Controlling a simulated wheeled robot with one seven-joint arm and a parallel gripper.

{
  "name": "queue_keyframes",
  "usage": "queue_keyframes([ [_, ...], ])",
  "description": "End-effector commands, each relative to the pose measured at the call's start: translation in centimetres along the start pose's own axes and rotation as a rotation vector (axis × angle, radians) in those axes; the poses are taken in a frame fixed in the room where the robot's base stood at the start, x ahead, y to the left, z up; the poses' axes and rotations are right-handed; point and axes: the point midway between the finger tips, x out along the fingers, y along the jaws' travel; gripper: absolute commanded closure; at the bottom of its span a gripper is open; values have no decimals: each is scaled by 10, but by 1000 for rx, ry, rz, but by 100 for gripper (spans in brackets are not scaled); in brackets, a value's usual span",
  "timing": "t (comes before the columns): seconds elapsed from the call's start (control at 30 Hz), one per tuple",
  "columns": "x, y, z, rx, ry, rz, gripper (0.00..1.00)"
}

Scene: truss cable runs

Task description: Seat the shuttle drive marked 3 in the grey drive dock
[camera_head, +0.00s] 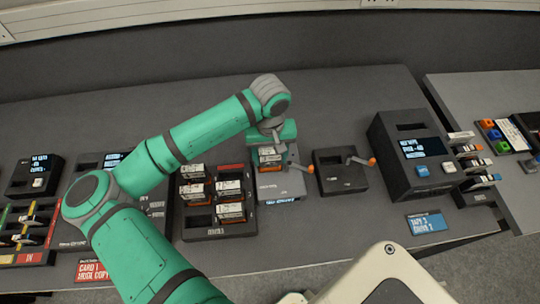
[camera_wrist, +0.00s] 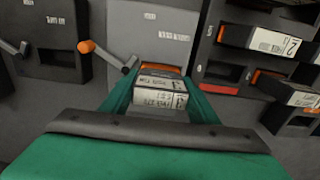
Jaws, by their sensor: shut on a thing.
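My gripper (camera_head: 270,143) is over the grey drive dock (camera_head: 285,187). In the wrist view its two green fingers (camera_wrist: 160,100) close on both sides of a shuttle drive (camera_wrist: 160,88) with a white label and an orange edge. The same drive (camera_head: 268,154) shows below the gripper in the head view. The label's number is too blurred to read. The drive is at the dock's slot; how deep it sits I cannot tell. The dock's grey face (camera_wrist: 152,32) lies beyond it, with an orange-knobbed lever (camera_wrist: 100,52) beside the drive.
A black rack (camera_head: 218,232) with several drives and some empty slots stands left of the dock. A black dock (camera_head: 340,178) with an orange-tipped lever is on its right. A black box with a screen (camera_head: 410,155) stands farther right.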

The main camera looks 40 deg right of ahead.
Motion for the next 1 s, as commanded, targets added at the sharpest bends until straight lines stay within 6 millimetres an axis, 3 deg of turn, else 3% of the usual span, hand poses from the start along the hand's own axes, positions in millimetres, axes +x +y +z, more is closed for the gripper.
queue_keyframes([
  [0.9, 11, 0, 0, 0, 0, 0, 77],
  [0.93, 11, 0, 0, 0, 0, 0, 43],
  [1.0, 11, 0, 0, 0, 0, 0, 26],
])
